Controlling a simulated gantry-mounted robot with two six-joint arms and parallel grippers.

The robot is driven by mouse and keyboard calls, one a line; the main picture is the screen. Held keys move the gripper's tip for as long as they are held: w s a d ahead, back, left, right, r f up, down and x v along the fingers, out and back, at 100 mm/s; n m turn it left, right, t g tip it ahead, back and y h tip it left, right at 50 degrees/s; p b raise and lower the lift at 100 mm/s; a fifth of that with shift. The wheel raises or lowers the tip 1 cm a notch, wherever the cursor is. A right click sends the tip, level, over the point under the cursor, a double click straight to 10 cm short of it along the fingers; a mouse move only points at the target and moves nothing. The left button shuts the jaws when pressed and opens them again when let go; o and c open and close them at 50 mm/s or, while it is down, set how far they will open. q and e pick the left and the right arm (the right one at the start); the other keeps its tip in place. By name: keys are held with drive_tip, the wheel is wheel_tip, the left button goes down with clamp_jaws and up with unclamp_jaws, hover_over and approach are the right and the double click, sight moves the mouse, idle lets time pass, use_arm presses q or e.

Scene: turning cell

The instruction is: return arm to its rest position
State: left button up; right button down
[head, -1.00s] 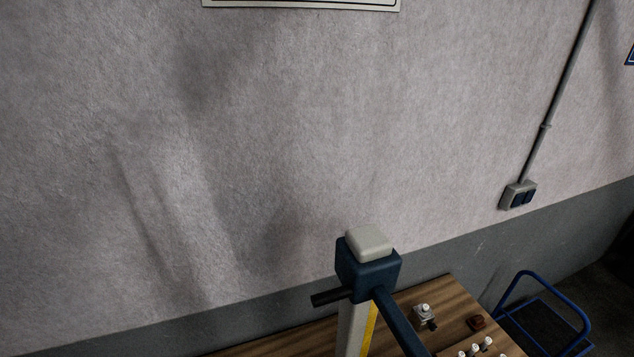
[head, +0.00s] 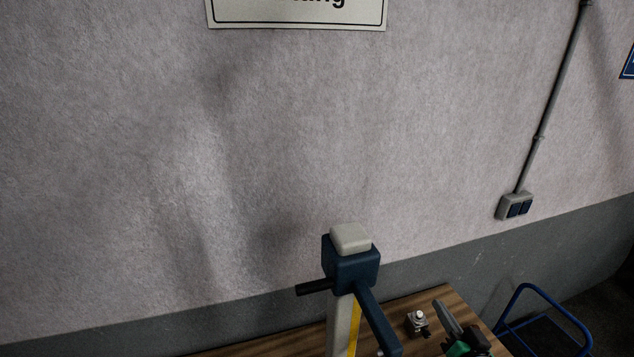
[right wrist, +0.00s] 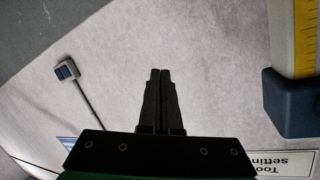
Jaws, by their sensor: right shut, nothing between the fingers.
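My right gripper (head: 441,307) shows at the lower right of the head view, over the wooden bench, with dark fingers and a green part behind them. In the right wrist view its two black fingers (right wrist: 159,75) lie together, shut and empty, with the wall behind them. The fingers appear to touch nothing. My left gripper is in neither view.
A column with a dark blue head (head: 350,267) stands on the wooden bench (head: 400,307), left of my right gripper; it also shows in the wrist view (right wrist: 293,103). A small white-topped block (head: 417,322) lies between them. A blue-framed cart (head: 545,290) stands right.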

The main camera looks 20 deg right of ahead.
drive_tip(key=a+r+n+t+y, duration=0.1)
drive_tip(key=a+r+n+t, duration=0.4)
drive_tip(key=r, duration=0.9)
drive_tip(key=a+r+t+y, duration=0.15)
drive_tip(key=a+r, duration=0.55)
drive_tip(key=r, duration=0.8)
drive_tip(key=s+a+r+n+t+y, duration=0.2)
drive_tip(key=s+a+r+t, duration=0.1)
drive_tip(key=s+r, duration=0.3)
drive_tip(key=s+a+r+n+t+y, duration=0.1)
drive_tip(key=s+a+r, duration=0.4)
drive_tip(key=r, duration=0.6)
drive_tip(key=shift+s+a+n+t+y, duration=0.3)
drive_tip(key=shift+s+n+t, duration=0.2)
drive_tip(key=shift+s+t, duration=0.5)
drive_tip(key=shift+w+f, duration=0.1)
